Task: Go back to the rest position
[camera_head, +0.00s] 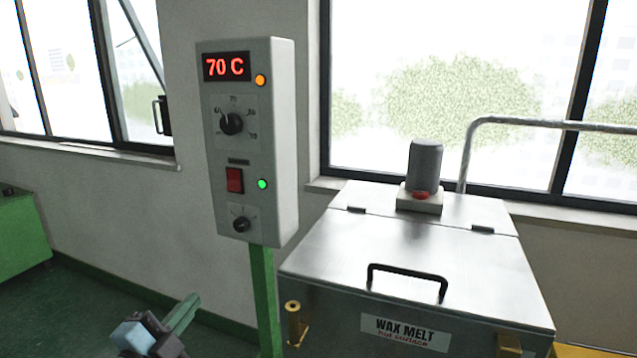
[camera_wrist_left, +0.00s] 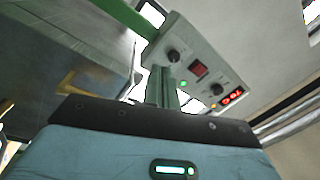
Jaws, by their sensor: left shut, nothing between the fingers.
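My left gripper (camera_head: 192,299) is low in the head view, left of the green post (camera_head: 262,300). Its green fingers are shut with nothing between them, and they also show at the centre of the left wrist view (camera_wrist_left: 164,72). The grey control box (camera_head: 269,140) stands on the post, above and to the right of the gripper. It also shows beyond the fingers in the left wrist view (camera_wrist_left: 190,38). Its display reads 70 C, and its orange and green lights are lit. My right gripper is in neither view.
The metal wax melt tank (camera_head: 440,258), lid shut, stands right of the post, with a black handle and a motor (camera_head: 425,165) on top. A brass tap (camera_head: 294,318) juts from its front. A green cabinet (camera_head: 20,232) stands far left. Open floor (camera_head: 75,300) lies between.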

